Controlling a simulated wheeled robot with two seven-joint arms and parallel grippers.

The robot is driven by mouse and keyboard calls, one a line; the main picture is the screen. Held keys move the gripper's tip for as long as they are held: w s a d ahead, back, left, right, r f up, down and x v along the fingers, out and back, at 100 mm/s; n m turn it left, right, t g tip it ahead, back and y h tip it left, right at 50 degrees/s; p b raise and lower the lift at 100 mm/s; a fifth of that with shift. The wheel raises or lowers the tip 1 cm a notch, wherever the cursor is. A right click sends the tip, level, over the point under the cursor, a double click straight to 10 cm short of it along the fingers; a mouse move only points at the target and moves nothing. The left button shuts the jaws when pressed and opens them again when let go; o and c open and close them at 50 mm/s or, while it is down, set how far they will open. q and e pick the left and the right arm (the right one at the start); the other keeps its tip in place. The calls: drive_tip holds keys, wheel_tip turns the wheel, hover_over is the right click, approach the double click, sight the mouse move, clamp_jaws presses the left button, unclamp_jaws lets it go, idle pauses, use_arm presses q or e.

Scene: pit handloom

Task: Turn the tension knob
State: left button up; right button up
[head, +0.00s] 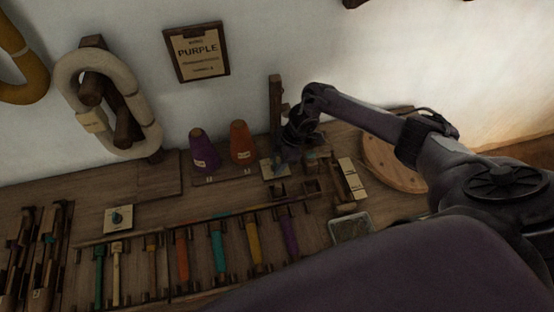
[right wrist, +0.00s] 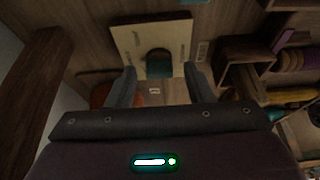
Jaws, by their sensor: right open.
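A pale plate (right wrist: 125,38) with a dark teal knob (right wrist: 158,60) shows in the right wrist view, ahead of my right gripper (right wrist: 160,74). The gripper's two fingers are apart, one to each side of the knob in the picture; I cannot tell how much gap is left or whether they touch it. In the head view my right gripper (head: 290,154) is over the bench beside this pale plate (head: 267,170), and the arm hides part of that area. A second pale plate with a small teal knob (head: 117,217) sits at the left of the bench. My left gripper is out of view.
Purple (head: 204,150) and orange (head: 242,144) yarn cones stand left of my right gripper. A rack (head: 190,255) of several coloured bobbins lies in front. A wooden post (head: 275,100) rises behind, and a round board (head: 388,168) lies at right. A "PURPLE" sign (head: 197,52) hangs on the wall.

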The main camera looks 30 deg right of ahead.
drive_tip(key=c, duration=1)
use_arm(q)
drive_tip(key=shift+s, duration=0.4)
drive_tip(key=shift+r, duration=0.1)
use_arm(e)
drive_tip(key=shift+r, duration=0.1)
drive_tip(key=shift+r+m+p, duration=0.15)
drive_tip(key=shift+m+p, duration=0.45)
drive_tip(key=shift+p, duration=0.45)
drive_tip(key=m+t+p, duration=0.1)
drive_tip(key=m+p, duration=0.2)
drive_tip(key=m+t+h+p, duration=0.1)
drive_tip(key=m+p, duration=0.2)
drive_tip(key=shift+s+a+p, duration=0.2)
drive_tip(key=shift+p, duration=0.15)
drive_tip(key=shift+m+t+h+p, duration=0.4)
drive_tip(key=shift+m+h+p, duration=0.2)
drive_tip(key=shift+m+p, duration=0.45)
use_arm(q)
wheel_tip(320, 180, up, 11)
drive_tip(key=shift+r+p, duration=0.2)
drive_tip(key=shift+p, duration=0.2)
use_arm(e)
drive_tip(key=shift+m+h, duration=0.4)
drive_tip(key=shift+m, duration=0.85)
drive_tip(key=shift+w+f, duration=0.1)
drive_tip(key=shift+f, duration=0.1)
